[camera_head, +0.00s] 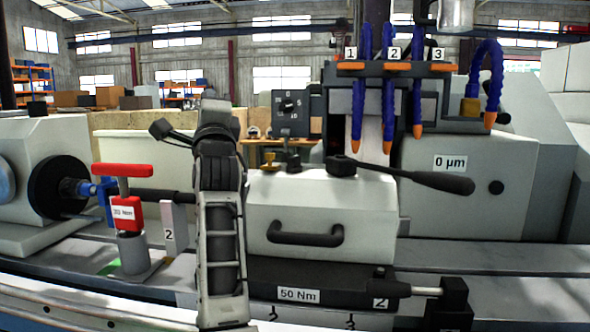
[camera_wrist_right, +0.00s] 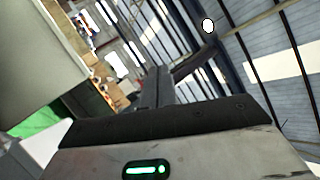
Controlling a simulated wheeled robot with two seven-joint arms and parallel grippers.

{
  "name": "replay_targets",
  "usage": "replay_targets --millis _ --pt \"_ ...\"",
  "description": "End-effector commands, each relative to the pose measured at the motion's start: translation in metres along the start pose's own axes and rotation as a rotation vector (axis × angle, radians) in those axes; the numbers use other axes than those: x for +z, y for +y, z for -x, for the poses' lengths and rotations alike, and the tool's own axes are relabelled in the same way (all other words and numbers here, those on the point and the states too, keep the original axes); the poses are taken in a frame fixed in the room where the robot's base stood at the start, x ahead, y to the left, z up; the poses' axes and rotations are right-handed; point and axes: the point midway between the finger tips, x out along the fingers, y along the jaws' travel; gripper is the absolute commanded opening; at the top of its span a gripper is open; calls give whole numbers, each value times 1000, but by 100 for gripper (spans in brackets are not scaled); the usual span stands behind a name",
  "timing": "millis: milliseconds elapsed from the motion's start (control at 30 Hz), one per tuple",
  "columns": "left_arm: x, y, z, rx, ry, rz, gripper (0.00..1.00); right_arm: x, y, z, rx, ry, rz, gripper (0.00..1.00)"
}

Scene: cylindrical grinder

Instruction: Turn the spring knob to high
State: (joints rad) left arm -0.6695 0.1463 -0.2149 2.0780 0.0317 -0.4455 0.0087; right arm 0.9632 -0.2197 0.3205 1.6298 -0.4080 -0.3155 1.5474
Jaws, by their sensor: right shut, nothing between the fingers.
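No knob in view carries a readable spring or high mark, so I cannot tell which one is the spring knob. A black dial (camera_head: 289,105) with numbers sits on a dark panel behind the white housing (camera_head: 320,215). My left gripper is not in view.
A red T-handle (camera_head: 124,171) stands left of my right arm, near the chuck (camera_head: 58,187). Blue hoses with orange tips (camera_head: 388,90) hang at the upper right. The long lever (camera_head: 440,182) reaches right. A 50 Nm base (camera_head: 345,285) lies below the housing.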

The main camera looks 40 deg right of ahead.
Motion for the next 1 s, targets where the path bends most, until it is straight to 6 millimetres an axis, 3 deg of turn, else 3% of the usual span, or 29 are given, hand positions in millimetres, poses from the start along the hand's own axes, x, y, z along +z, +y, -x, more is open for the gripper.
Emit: replay_targets --millis 33,100,200,333,500,667,1000 --pt "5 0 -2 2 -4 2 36 -10 19 14 93 45 73 0" --pt "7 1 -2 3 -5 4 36 -32 39 33 216 141 164 0" --pt "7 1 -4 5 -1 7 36 -68 55 65 352 317 254 0" --pt "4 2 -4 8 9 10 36 -109 58 107 449 542 315 0" --pt "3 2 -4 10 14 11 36 -135 53 138 491 711 337 0" --pt "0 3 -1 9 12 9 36 -146 52 137 496 742 344 0" --pt "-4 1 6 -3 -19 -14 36 -193 71 93 495 740 347 0"
